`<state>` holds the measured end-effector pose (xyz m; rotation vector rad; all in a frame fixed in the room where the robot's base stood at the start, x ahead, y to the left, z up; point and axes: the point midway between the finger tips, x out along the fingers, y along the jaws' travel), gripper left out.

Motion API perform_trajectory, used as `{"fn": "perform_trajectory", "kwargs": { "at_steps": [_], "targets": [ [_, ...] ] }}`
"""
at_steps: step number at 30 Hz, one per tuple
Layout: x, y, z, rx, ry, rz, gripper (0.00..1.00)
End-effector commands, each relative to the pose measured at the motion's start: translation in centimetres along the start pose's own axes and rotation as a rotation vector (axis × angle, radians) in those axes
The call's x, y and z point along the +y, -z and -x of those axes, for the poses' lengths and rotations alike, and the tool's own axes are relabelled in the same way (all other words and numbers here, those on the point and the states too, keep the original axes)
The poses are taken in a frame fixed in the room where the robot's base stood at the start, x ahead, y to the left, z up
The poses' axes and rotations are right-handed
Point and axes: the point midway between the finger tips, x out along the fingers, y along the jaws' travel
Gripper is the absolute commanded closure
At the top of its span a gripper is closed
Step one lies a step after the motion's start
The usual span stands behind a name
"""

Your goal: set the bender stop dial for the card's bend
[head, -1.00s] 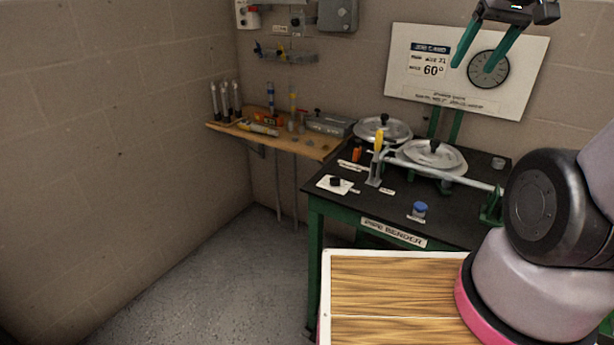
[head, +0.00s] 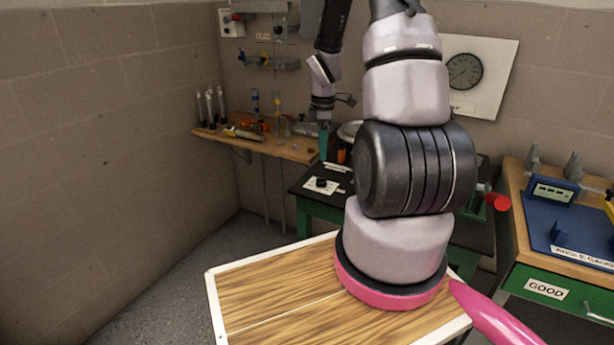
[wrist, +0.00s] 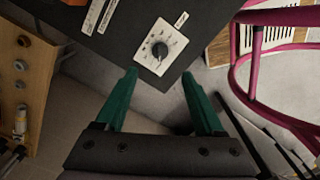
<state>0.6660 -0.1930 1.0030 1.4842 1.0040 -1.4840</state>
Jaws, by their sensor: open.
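The stop dial is a black knob (wrist: 159,50) on a white scale plate (wrist: 172,62), near the edge of the dark bench top in the wrist view. In the head view the dial (head: 321,183) sits at the bench's left front corner. My gripper (wrist: 160,78) is open and empty, its green fingers pointing toward the dial, apart from it. In the head view my gripper (head: 323,150) hangs above and behind the dial.
A blue tray (head: 570,225) lies on the right bench above a drawer labelled GOOD (head: 546,289). My arm hides most of the bender. The floor at left is clear.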

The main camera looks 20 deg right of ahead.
Motion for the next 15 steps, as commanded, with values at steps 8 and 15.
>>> {"fn": "perform_trajectory", "kwargs": {
  "at_steps": [8, 15],
  "targets": [
    [-0.2, 0.0, -4.8, -0.001, 0.006, -0.002, 0.29],
    [-0.1, 0.0, -8.7, -0.001, 0.003, -0.002, 0.29]
  ]
}}
